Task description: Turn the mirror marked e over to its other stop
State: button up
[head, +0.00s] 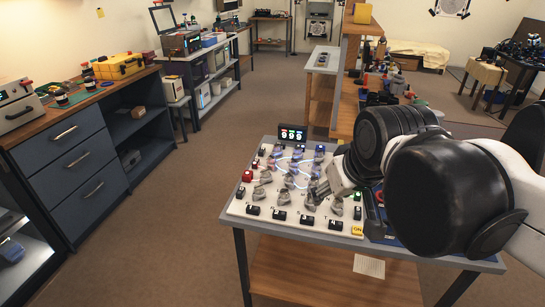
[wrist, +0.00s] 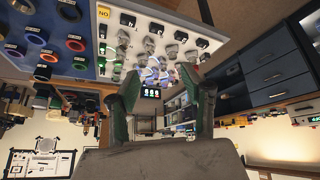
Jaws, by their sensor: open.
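A white board (head: 238,207) lies on the small table and carries several small grey tilting mirrors, one of them a front mirror (head: 282,202). Glowing light lines cross between the mirrors. Black label blocks (head: 252,211) stand along the front edge. Their letters are too small to read surely, so I cannot tell which mirror is marked e. My gripper (head: 319,190) is low over the right half of the board, close to the mirrors there. In the wrist view my gripper (wrist: 160,72) is open, its two dark green fingers apart, with mirrors (wrist: 150,45) beyond the tips and nothing held.
A numeric display (head: 291,134) stands at the board's back edge. A blue panel with coloured rings (wrist: 75,45) adjoins the board. My arm hides part of the table's right side. Floor left of the table is clear.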

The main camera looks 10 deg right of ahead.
jog(key=w+r+n+g, duration=0.25)
jog(key=w+r, duration=0.25)
jog(key=w, duration=0.7)
jog(key=n+g+p, duration=0.2)
jog(key=n+g, duration=0.2)
jog(key=n, duration=0.5)
send_over(273, 157)
notch_tip(273, 157, down, 12)
jog(key=r, duration=0.1)
notch_tip(273, 157, down, 14)
jog(key=shift+a+f+b, duration=0.1)
jog(key=shift+b, duration=0.25)
jog(key=shift+c, duration=0.5)
grip_shut()
